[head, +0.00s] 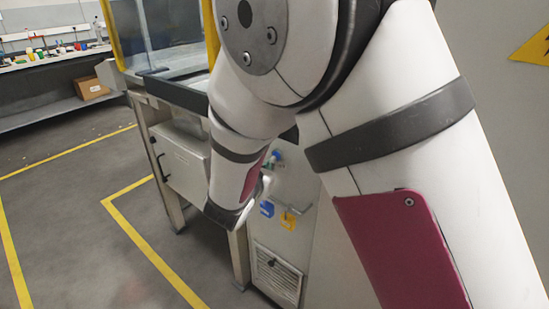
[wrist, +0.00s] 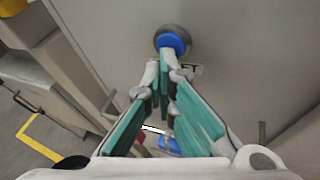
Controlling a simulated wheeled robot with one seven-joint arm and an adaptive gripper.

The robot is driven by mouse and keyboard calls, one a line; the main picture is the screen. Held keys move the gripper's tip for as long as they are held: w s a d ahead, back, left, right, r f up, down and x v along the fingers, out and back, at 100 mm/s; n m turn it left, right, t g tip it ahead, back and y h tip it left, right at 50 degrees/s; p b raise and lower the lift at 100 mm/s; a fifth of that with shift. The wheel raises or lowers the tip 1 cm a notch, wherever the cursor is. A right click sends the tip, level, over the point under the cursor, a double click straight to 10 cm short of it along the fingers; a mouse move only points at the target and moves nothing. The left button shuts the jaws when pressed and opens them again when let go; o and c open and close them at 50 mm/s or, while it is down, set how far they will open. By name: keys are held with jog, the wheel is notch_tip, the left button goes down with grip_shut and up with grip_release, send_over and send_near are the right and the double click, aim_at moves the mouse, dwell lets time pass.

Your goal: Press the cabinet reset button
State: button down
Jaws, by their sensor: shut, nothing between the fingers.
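The reset button is a blue round cap (wrist: 172,41) in a grey ring on the pale cabinet face (wrist: 110,30), at the top middle of the wrist view. In the head view a small blue spot, likely the button (head: 279,154), shows on the cabinet (head: 310,185) just right of my forearm. My gripper (wrist: 165,62) is shut and empty, its teal-padded fingers pointing at the button. The fingertips overlap the cap's lower edge in the wrist view; I cannot tell whether they touch it. My arm hides most of the gripper in the head view.
A blue tag (head: 267,208), a yellow tag (head: 288,222) and a handle (head: 298,209) are on the cabinet above a vent (head: 277,273). A machine with a yellow frame (head: 209,30) stands left. Floor (head: 80,215) is clear at left.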

jog(key=shift+s+a, duration=0.5)
jog(key=shift+s, duration=0.2)
jog(key=shift+s, duration=0.1)
jog(key=s+a, duration=0.1)
jog(key=s, duration=0.1)
jog(key=s+a, duration=0.1)
jog(key=a, duration=0.1)
jog(key=shift+s+p, duration=0.4)
dwell(0.6)
